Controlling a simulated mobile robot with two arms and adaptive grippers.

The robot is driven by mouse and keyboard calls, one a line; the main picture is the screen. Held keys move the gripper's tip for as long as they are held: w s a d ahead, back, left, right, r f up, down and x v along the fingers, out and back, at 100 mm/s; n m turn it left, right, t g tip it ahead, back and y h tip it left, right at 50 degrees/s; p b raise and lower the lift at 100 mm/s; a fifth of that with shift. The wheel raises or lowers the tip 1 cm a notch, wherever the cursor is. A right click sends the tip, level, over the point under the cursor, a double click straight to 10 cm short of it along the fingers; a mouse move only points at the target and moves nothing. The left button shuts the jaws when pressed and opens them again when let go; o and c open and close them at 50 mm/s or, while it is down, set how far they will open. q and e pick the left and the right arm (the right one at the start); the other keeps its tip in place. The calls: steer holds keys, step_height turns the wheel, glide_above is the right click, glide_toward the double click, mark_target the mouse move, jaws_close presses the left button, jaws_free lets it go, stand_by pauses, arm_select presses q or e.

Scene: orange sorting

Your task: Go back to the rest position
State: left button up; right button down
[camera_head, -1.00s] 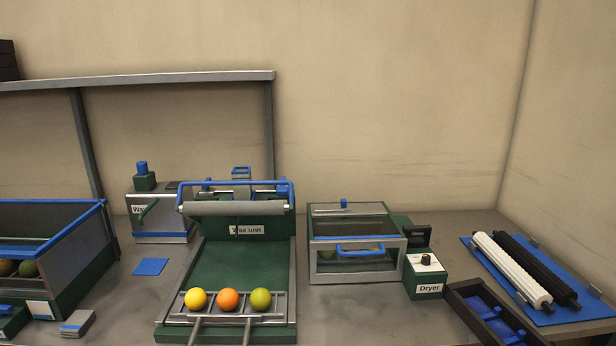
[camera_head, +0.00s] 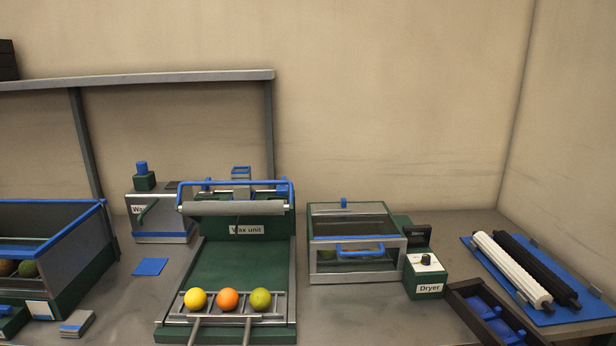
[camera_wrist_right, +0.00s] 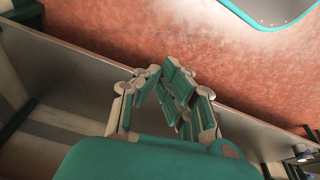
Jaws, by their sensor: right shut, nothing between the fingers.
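My right gripper (camera_wrist_right: 160,90) shows in the right wrist view. Its fingers are shut with nothing between them. It is clear of any object, above a reddish-brown floor and a grey beam-like surface. Neither gripper shows in the head view, and my left gripper is in no view. In the head view a wax unit (camera_head: 225,260) stands at the centre, with a yellow fruit (camera_head: 196,299), an orange (camera_head: 228,299) and a green fruit (camera_head: 261,300) in a row on its front rack.
A dryer (camera_head: 355,262) with a glass front stands right of the wax unit. A blue mat (camera_head: 470,242) holds a white roller (camera_head: 510,268) and a black roller (camera_head: 540,270). A dark tray (camera_head: 462,305) lies at front right. A green bin (camera_head: 75,270) with fruit stands at left.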

steer(key=s+f+g, duration=0.1)
steer(key=s+f, duration=0.2)
steer(key=f, duration=0.7)
steer(key=s+f, duration=0.4)
steer(key=f, duration=0.7)
steer(key=s+d+f+g, duration=0.1)
steer(key=s+d+f, duration=0.2)
steer(key=s+f, duration=0.6)
steer(key=s, duration=0.3)
steer(key=shift+s+d+f, duration=0.15)
steer(key=shift+s+f, duration=0.05)
steer(key=shift+s, duration=0.2)
